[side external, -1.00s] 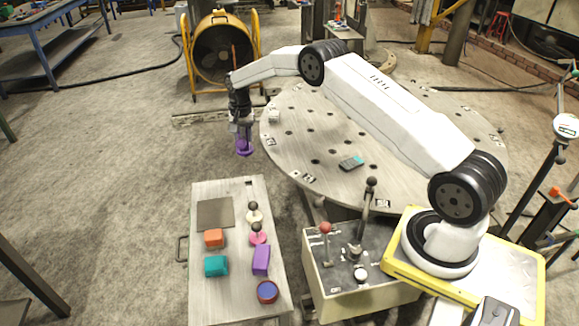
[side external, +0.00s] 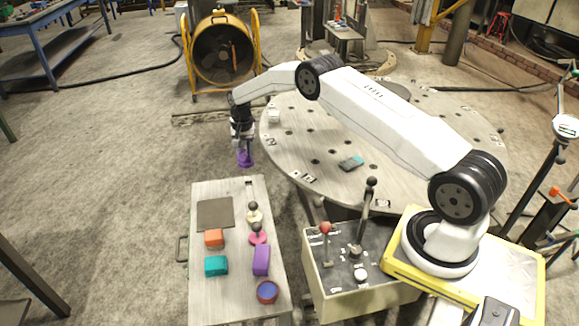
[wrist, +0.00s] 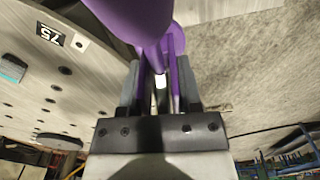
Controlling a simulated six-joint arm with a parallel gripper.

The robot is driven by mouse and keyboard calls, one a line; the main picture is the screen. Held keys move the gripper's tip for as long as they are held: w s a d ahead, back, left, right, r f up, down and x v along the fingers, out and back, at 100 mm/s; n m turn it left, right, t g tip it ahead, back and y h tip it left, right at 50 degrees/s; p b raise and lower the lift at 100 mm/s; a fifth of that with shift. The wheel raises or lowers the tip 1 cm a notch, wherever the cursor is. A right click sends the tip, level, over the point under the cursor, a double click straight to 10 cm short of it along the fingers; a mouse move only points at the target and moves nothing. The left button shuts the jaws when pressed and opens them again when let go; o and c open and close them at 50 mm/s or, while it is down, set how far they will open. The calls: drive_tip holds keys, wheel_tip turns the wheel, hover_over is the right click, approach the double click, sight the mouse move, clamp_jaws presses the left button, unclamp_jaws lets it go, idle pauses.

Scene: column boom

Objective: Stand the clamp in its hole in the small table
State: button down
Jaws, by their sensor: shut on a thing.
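The purple clamp (side external: 246,159) hangs from my gripper (side external: 242,146) in the side view. In the wrist view the clamp (wrist: 140,18) fills the top middle, with its purple shank between the two fingers of my gripper (wrist: 163,88). My gripper is shut on it. The small table (side external: 210,291) stands below and nearer the camera. A small dark hole (side external: 249,183) shows near its far right corner. The clamp appears just beyond and above that corner, apart from the tabletop. The clamp's exact height cannot be told.
The small table carries a dark square pad (side external: 215,213), orange (side external: 214,237) and teal (side external: 216,266) blocks, a purple block (side external: 261,260), two knobbed pieces and a blue-topped red round piece (side external: 267,291). The big round table (side external: 330,185) stands to the right, with a lever console (side external: 340,283) in front.

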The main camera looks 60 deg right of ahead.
sight(247, 168)
drive_tip(key=shift+f, duration=2.1)
drive_tip(key=shift+f, duration=2.25)
drive_tip(key=c, duration=0.6)
unclamp_jaws()
drive_tip(key=shift+o, duration=0.2)
drive_tip(key=shift+r, duration=0.15)
drive_tip(key=shift+r, duration=3.55)
